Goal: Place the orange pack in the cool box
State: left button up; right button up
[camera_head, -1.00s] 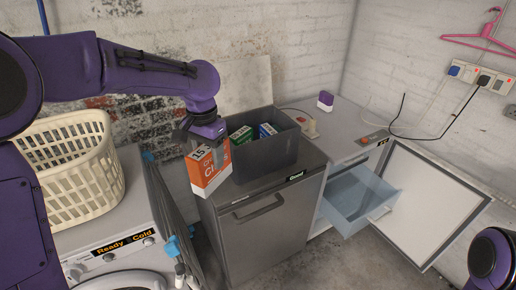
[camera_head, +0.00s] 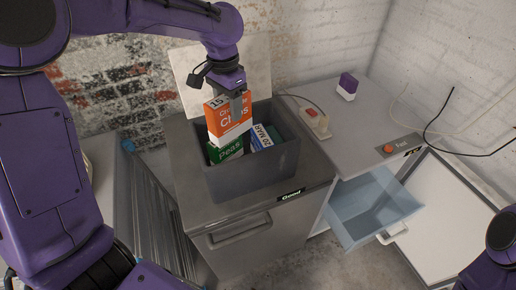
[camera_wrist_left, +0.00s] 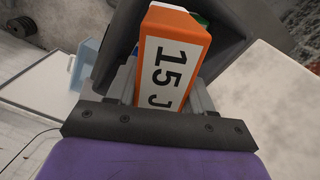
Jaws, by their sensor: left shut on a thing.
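My left gripper (camera_head: 233,88) is shut on the orange pack (camera_head: 226,117), a box with an orange and white front and "15" on its top edge. In the left wrist view the orange pack (camera_wrist_left: 170,60) sits between the fingers. The pack hangs upright over the left part of the dark grey open box (camera_head: 255,174), which looks like the cool box. Its lower edge covers part of a green "Peas" pack (camera_head: 227,152) inside. A blue and white pack (camera_head: 262,137) also stands in the box. My right gripper is out of view.
The box stands on a grey cabinet (camera_head: 245,238). To its right are a socket block (camera_head: 316,122), a purple and white pack (camera_head: 347,87) and an open, translucent blue drawer (camera_head: 370,214). A pale board (camera_head: 185,72) leans behind.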

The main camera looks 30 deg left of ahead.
aim_at(224, 144)
pick_arm(q)
jog(key=shift+w+f, duration=0.25)
jog(key=shift+w, duration=0.3)
notch_tip(224, 144, down, 3)
jog(key=shift+s+f+p, duration=0.1)
jog(key=shift+s+p, duration=0.05)
jog(key=shift+p, duration=0.2)
jog(key=s+f+p, duration=0.1)
jog(key=s+f, duration=0.4)
jog(key=shift+f, duration=0.35)
notch_tip(224, 144, down, 9)
jog(key=w+p, duration=0.1)
jog(key=w, duration=0.1)
jog(key=shift+w+p, duration=0.2)
jog(key=shift+p, duration=0.1)
jog(key=o, duration=1)
jog(key=shift+c, duration=0.2)
jog(key=shift+o, duration=0.6)
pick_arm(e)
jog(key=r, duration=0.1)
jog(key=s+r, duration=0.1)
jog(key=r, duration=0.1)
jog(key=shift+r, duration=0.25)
